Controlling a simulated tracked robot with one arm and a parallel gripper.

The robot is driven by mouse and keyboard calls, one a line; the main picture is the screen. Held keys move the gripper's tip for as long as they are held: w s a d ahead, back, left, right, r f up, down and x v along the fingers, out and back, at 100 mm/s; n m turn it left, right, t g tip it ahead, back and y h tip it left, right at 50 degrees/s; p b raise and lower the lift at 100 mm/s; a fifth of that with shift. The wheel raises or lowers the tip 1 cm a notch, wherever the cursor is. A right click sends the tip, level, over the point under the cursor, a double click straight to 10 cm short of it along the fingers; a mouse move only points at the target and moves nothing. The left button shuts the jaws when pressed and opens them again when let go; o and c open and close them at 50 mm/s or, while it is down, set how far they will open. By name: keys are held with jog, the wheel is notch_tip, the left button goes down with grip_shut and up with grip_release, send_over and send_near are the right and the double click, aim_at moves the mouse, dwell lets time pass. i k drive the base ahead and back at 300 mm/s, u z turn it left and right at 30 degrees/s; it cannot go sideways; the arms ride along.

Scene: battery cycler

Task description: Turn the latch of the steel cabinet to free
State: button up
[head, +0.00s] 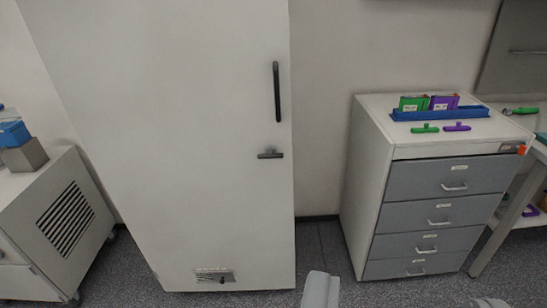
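The steel cabinet (180,200) is tall and pale, left of centre in the head view, and its door looks closed. Its latch (270,155) is a small dark bar lying level near the door's right edge. A dark upright handle (277,92) is above the latch. A pale grey piece at the bottom edge appears to be part of my gripper (320,291). It is below and to the right of the latch, well apart from it. Most of the gripper is out of frame, so its opening does not show.
A drawer unit (366,190) stands right of the cabinet, with a blue tray (440,114) and green and purple items on top. A pale vented unit (25,195) stands at left. A bench (537,147) is at far right. Grey floor (325,248) is clear between cabinet and drawers.

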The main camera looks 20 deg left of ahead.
aim_at(270, 152)
jog(key=i, duration=1)
